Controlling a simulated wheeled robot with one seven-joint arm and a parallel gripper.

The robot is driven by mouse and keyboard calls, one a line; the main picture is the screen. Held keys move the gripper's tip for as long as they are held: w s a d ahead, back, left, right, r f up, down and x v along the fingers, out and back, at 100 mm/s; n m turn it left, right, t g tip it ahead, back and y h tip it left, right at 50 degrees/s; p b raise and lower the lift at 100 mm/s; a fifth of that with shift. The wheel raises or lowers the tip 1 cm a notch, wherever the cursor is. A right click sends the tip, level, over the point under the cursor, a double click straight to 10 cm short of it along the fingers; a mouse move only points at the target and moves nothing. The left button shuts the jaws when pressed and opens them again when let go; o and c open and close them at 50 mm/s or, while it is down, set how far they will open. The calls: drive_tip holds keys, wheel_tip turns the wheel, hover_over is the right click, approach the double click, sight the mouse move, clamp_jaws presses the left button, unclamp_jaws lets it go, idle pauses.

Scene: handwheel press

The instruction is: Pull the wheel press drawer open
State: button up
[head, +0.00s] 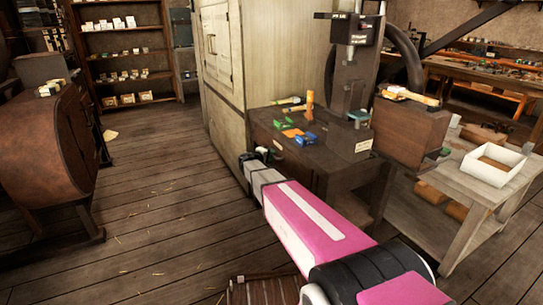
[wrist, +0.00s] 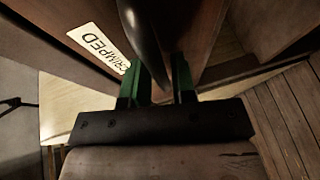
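The wheel press (head: 347,75) stands on a dark wooden bench (head: 265,122) in the head view, its dark handwheel (head: 407,55) behind it. A small pale label (head: 363,145) is on the bench front. In the wrist view a label reading CRIMPED (wrist: 98,46) is on a brown wooden front, left of my gripper (wrist: 161,82). A dark rounded bar (wrist: 143,40) runs down between my green fingers, which stand apart. I cannot tell whether they touch it. In the head view my arm reaches to the bench's near left side; the fingertips are too small to make out.
A beige cabinet (head: 222,80) stands directly left of the bench. A wooden box (head: 410,128) is right of the press. A low table (head: 460,190) at the right holds a white tray (head: 492,180). The plank floor (head: 165,200) at the left is largely clear.

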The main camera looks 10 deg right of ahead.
drive_tip(key=shift+w+d, duration=0.3)
drive_tip(key=shift+d, duration=0.1)
clamp_jaws()
drive_tip(key=s+a, duration=0.4)
drive_tip(key=a, duration=0.9)
drive_tip(key=s+a, duration=0.4)
drive_tip(key=a, duration=0.9)
drive_tip(key=shift+s, duration=0.2)
drive_tip(key=shift+f, duration=0.1)
unclamp_jaws()
drive_tip(key=v, duration=1)
drive_tip(key=shift+s+a, duration=0.25)
drive_tip(key=shift+s, duration=0.05)
